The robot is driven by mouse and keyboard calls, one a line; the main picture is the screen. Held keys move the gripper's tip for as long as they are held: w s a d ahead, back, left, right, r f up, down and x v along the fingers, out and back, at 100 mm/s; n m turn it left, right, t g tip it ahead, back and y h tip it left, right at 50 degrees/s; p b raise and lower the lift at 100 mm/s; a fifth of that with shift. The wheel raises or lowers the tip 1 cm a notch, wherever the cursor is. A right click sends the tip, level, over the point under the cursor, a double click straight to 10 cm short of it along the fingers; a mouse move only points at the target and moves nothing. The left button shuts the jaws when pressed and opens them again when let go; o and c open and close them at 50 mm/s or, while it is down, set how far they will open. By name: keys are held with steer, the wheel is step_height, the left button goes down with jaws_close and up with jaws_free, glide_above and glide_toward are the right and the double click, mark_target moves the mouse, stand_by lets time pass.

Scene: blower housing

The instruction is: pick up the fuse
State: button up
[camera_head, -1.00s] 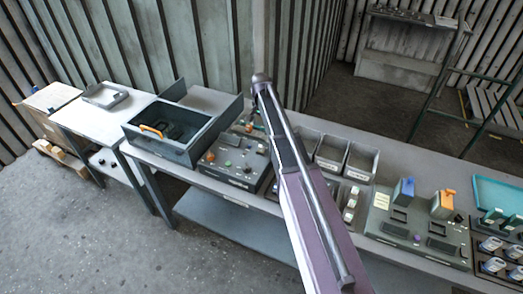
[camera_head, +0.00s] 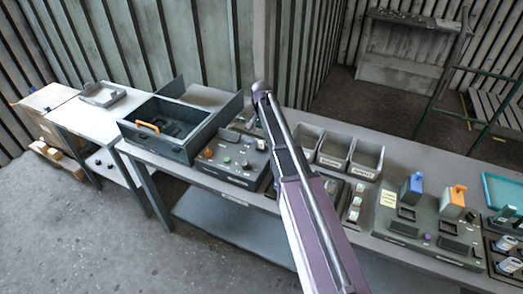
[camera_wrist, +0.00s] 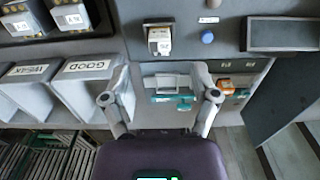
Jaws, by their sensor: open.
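My gripper (camera_wrist: 160,108) is open in the wrist view, its two fingers spread wide. A white and teal part (camera_wrist: 173,90) shows between the fingertips, farther off on a grey surface; I cannot tell any contact. A white block with a dark lower part (camera_wrist: 159,41), fuse-like, stands in a grey panel beyond the fingers. More similar light blocks (camera_wrist: 72,15) sit in a dark holder at top left. Which of these is the fuse is not clear. In the head view my arm hides the gripper, and small light blocks (camera_head: 355,208) stand right of the arm.
Grey bins (camera_wrist: 85,85), two labelled GOOD and WEAK, stand left of the gripper. The panel has a blue button (camera_wrist: 207,37) and a dark rectangle (camera_wrist: 282,34). In the head view, a grey box with an orange handle (camera_head: 147,127) and a control panel (camera_head: 425,222) stand on the bench.

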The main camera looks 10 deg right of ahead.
mark_target(262, 142)
steer(key=shift+f+b, duration=0.35)
steer(key=shift+f, duration=0.35)
steer(key=shift+f, duration=0.1)
steer(key=shift+w+d+f+b, duration=0.1)
steer(key=shift+f+b, duration=2.4)
steer(key=shift+b, duration=0.15)
steer(key=c, duration=1)
